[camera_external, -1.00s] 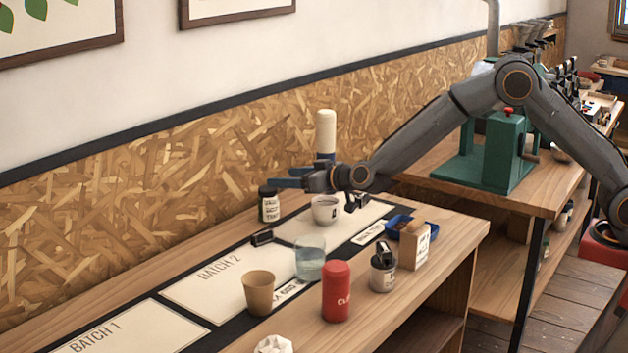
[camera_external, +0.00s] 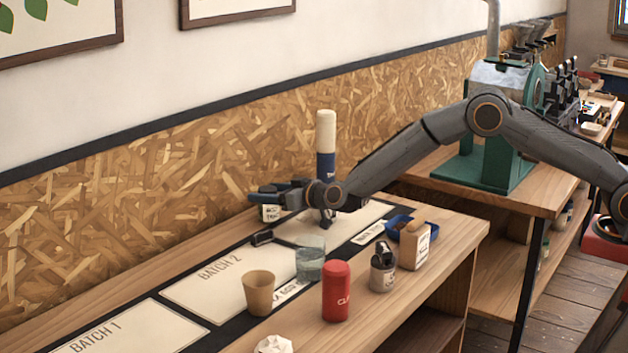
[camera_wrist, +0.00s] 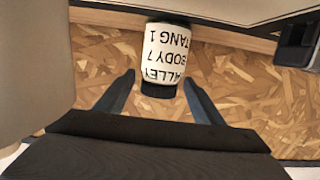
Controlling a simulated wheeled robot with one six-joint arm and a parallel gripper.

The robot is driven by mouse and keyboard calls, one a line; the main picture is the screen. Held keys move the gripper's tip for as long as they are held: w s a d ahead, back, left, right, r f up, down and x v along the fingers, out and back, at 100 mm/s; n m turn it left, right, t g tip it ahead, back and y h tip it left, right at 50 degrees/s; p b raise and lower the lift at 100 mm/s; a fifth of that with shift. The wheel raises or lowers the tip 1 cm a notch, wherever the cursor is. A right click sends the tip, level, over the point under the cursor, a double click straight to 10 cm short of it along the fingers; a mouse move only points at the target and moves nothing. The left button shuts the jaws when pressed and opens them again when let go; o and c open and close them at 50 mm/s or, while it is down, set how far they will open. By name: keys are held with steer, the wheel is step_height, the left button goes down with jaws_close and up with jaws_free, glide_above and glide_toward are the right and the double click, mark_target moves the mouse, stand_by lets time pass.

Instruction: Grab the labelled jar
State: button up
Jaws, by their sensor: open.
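The labelled jar (camera_external: 270,212) stands upright at the back of the bench, near the chipboard wall panel, with a white label and dark lettering. My gripper (camera_external: 264,194) is at its upper part, level with the lid, and hides most of the lid in the external view. In the wrist view the jar (camera_wrist: 163,55) appears upside down, its black lid towards me. My gripper's two fingers (camera_wrist: 158,84) are open, one on each side of the lid, with a gap visible on both sides.
A tall navy bottle with a cream top (camera_external: 326,150) stands behind my wrist. A small black object (camera_external: 262,237) lies in front of the jar. A glass (camera_external: 310,262), brown cup (camera_external: 258,293) and red canister (camera_external: 336,291) stand nearer. The mat left of the jar is clear.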

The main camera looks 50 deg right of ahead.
steer(key=shift+w, duration=0.2)
steer(key=c, duration=1.2)
steer(key=shift+c, duration=0.4)
steer(key=shift+r, duration=0.15)
